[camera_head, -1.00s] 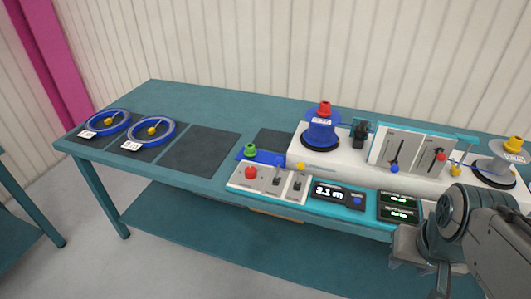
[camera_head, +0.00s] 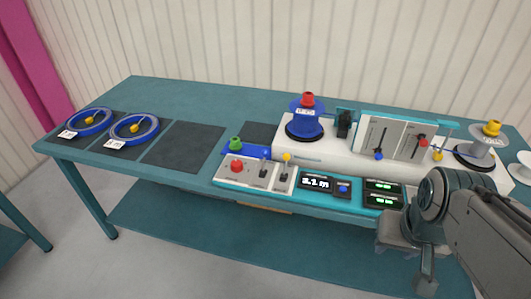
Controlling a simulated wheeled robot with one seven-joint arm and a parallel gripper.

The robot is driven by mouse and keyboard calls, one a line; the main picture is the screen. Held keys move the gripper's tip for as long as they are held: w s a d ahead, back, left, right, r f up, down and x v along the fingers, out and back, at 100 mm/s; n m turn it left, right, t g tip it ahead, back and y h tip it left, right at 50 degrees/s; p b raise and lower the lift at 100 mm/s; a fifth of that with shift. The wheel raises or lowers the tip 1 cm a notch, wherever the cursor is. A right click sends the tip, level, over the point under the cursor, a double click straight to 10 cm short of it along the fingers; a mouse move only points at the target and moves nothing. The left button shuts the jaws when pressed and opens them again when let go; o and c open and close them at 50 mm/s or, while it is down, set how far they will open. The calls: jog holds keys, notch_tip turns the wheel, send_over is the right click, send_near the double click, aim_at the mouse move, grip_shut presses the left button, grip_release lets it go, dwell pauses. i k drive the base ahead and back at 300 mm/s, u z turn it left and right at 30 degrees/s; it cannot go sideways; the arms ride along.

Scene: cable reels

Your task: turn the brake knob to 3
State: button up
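The winding machine (camera_head: 330,157) is a long white body on the bench with a teal control front. A small yellow knob (camera_head: 437,156) sits just right of the panel. The lettering is too small to read, so I cannot tell which knob is the brake. My gripper (camera_head: 424,283) is at the lower right, in front of the bench and apart from the knobs. Its fingers are not clear.
A blue reel (camera_head: 306,122) with a red top stands on the machine, and a grey reel (camera_head: 486,150) with a yellow top at right. A switch box (camera_head: 228,174) has a red button. A display (camera_head: 316,183) is beside it. Two blue rings (camera_head: 134,138) lie on dark mats at left.

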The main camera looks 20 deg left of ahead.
aim_at(237, 166)
jog(key=k, duration=0.6)
jog(key=u, duration=0.65)
jog(key=i, duration=1.4)
jog(key=z, duration=0.5)
